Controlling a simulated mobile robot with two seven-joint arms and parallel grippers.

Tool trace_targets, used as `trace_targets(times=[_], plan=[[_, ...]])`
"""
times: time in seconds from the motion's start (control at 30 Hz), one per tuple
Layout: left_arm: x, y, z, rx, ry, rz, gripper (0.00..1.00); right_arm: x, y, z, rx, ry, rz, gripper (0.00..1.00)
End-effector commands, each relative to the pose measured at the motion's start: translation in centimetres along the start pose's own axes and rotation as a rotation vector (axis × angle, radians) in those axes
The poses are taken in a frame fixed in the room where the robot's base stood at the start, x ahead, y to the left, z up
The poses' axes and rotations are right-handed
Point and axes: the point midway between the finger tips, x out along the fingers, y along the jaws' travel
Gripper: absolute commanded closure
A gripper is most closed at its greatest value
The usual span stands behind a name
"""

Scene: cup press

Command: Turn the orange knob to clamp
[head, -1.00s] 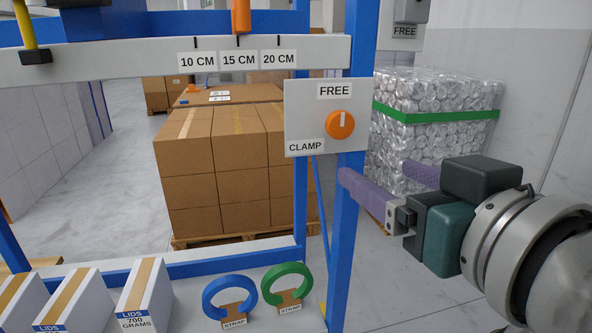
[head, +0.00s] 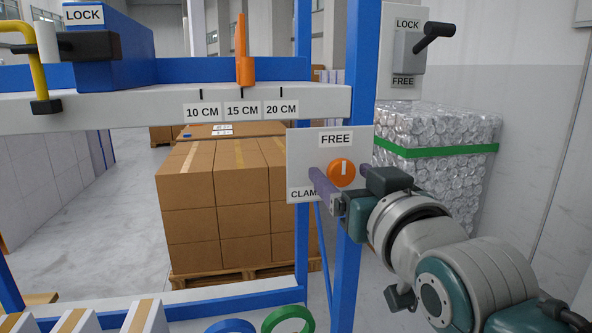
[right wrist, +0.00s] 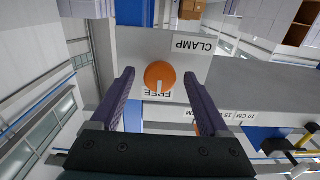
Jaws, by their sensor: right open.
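The orange knob (head: 341,172) sits on a white plate (head: 300,150) fixed to the blue frame. Its white mark points up at the FREE label (head: 335,139); the CLAMP label (head: 301,194) is at lower left, partly covered by a finger. My right gripper (head: 338,177) is open in front of the plate, its purple fingers near the knob. In the right wrist view the knob (right wrist: 160,75) shows between the two spread fingertips (right wrist: 159,76), with a gap on each side. How far the tips stand from the plate is unclear. My left gripper is out of view.
A rail with an orange pointer (head: 246,70) near 15 CM runs left of the plate. A LOCK/FREE lever (head: 432,38) is at upper right. Stacked cartons (head: 215,195) and a wrapped pallet (head: 440,135) stand behind. Blue and green straps lie below.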

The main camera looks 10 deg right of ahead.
Motion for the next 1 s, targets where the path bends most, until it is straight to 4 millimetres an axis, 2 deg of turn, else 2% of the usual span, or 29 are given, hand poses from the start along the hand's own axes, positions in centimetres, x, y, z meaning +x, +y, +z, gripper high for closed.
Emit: trace_targets(times=[0.27, 0.9, 0.97, 1.0], plan=[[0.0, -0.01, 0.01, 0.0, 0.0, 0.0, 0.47, 0.12, -0.01, 0.02, 0.0, 0.0, 0.0, 0.21], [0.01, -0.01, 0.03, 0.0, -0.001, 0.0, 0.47, 0.09, -0.02, 0.01, 0.0, 0.0, 0.0, 0.93], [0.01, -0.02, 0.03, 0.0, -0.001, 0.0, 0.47, 0.09, -0.02, 0.01, 0.0, 0.0, 0.0, 1.0], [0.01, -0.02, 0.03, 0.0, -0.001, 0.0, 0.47, 0.09, -0.02, 0.01, 0.0, 0.0, 0.0, 1.0]])
